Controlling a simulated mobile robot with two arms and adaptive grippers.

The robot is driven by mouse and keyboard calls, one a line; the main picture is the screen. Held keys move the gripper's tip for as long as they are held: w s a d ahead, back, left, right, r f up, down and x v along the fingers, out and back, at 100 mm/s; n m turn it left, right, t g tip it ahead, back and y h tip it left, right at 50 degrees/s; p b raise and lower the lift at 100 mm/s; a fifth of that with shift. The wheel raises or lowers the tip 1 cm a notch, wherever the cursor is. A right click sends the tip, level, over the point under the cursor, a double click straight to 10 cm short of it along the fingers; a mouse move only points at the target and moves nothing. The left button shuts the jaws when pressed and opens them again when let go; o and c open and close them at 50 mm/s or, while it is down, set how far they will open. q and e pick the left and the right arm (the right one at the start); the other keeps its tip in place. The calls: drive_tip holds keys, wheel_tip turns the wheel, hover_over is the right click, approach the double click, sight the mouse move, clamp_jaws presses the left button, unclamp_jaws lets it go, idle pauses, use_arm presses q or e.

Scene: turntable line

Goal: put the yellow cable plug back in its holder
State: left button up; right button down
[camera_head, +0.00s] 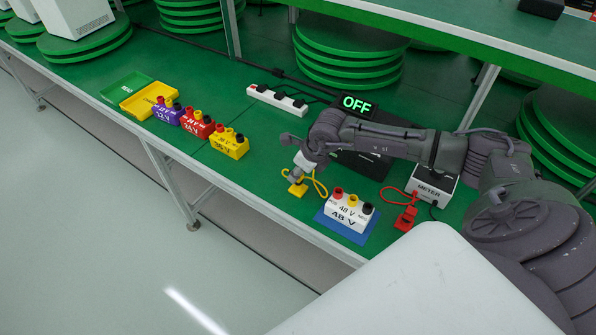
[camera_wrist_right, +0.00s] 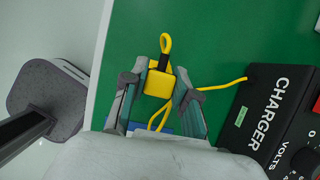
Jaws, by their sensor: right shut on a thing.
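A yellow cable (camera_head: 318,184) curves out to the right of the holder. My left gripper is out of view.
A white 48 V block (camera_head: 347,212) stands on a blue mat to the right. The charger (camera_wrist_right: 277,118) is close by. The yellow 36 V block (camera_head: 229,146) and other blocks stand left.

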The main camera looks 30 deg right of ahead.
drive_tip(key=shift+f+b, duration=0.55)
drive_tip(key=shift+b, duration=0.15)
idle(1.1)
idle(0.4)
drive_tip(key=c, duration=0.8)
unclamp_jaws()
drive_tip(key=shift+r, duration=0.15)
drive_tip(key=shift+r+p, duration=2.25)
drive_tip(key=shift+r, duration=1.4)
